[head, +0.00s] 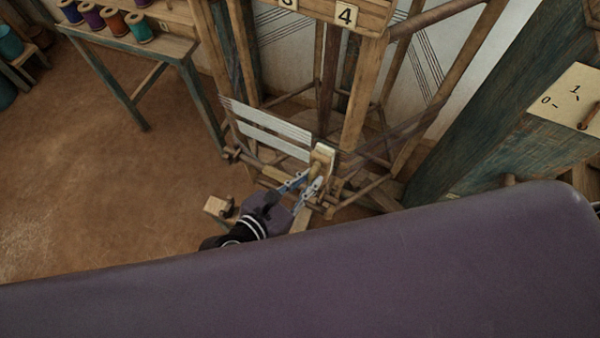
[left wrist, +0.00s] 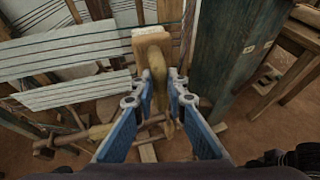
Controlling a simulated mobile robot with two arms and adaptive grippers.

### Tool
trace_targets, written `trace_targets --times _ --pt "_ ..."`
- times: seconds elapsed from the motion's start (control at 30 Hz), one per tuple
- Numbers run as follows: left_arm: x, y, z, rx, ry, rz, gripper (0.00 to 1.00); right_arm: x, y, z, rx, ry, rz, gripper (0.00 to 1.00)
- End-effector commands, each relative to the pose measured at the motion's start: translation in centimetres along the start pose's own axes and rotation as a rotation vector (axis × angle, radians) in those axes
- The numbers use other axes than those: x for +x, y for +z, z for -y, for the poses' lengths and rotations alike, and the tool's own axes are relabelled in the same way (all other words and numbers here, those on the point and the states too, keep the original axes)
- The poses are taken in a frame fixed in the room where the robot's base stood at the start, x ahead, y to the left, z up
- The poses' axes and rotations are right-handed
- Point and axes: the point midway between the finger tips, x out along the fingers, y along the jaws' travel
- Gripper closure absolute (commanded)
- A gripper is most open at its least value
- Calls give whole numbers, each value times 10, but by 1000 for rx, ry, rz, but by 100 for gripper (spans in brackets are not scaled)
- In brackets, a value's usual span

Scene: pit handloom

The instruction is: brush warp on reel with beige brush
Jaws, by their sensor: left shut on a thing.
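My left gripper (head: 304,186) is shut on the handle of the beige brush (head: 322,158). In the left wrist view the fingers (left wrist: 160,88) close around the handle, and the brush's pale block (left wrist: 151,37) points away from me. The warp (head: 265,130) is a band of white threads on the wooden reel (head: 352,100). The brush is at the band's right end in the head view; I cannot tell whether it touches the threads. The warp also shows in the left wrist view (left wrist: 72,95), left of the brush. My right gripper is in neither view.
A bench (head: 178,45) with several coloured thread spools stands at the upper left. A blue-green wooden post (head: 490,95) and a box with a marked pale top (head: 570,105) stand at the right. The brown floor (head: 90,170) at left is clear.

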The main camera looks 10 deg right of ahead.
Motion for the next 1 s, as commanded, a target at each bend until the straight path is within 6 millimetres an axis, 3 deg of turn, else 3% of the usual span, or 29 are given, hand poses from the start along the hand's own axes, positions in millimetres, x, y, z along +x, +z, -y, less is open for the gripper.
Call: trace_targets --times 1.0 --pt "-20 -10 -103 2 2 1 100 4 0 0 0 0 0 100"
